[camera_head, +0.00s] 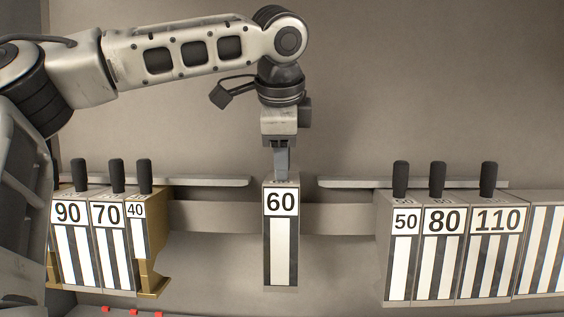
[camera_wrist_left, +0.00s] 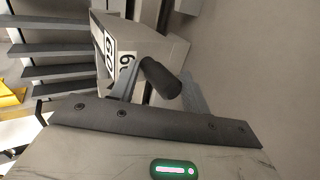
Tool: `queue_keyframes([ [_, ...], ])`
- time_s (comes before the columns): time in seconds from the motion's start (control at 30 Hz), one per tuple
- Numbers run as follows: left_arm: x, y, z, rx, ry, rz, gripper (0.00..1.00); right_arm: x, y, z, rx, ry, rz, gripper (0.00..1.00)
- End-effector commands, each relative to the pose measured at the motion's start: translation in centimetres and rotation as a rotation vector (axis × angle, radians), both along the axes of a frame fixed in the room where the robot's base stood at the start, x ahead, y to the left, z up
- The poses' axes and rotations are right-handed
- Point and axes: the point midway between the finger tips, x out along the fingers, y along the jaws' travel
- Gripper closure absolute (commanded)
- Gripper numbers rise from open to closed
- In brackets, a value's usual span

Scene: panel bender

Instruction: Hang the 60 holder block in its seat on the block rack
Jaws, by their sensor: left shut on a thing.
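The 60 holder block (camera_head: 281,240), a tall narrow block with a white label and striped face, is upright in the middle of the head view. My left gripper (camera_head: 281,168) comes down from above and is shut on the top of this block. In the left wrist view the 60 block (camera_wrist_left: 160,45) shows with its black handle (camera_wrist_left: 162,78). The block rack (camera_head: 215,181) runs behind as a grey rail, with a gap in its upper edge behind the block. I cannot tell whether the block touches the rack. My right gripper is out of view.
Blocks 90 (camera_head: 68,250), 70 (camera_head: 108,245) and 40 (camera_head: 136,235) stand left; blocks 50 (camera_head: 404,255), 80 (camera_head: 443,250) and 110 (camera_head: 497,250) stand right, with black handles upright. Space is free on both sides of the 60 block.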

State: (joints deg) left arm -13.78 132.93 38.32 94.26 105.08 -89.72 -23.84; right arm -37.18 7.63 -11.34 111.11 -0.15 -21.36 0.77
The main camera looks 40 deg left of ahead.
Motion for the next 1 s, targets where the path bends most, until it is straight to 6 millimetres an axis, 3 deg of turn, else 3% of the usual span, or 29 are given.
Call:
queue_keyframes([
  [0.1,0.2,0.2,0.8,0.008,-0.020,0.003,0.80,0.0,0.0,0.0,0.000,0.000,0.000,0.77],
  [0.53,-0.3,-0.3,0.8,0.008,-0.021,0.001,0.80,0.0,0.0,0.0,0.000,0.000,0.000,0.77],
  [0.67,-1.1,-1.0,0.8,0.008,-0.020,-0.001,0.99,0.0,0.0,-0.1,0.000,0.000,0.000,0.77],
  [1.0,-3.3,-2.8,0.7,0.009,-0.017,0.000,1.00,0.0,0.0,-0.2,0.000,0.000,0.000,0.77],
])
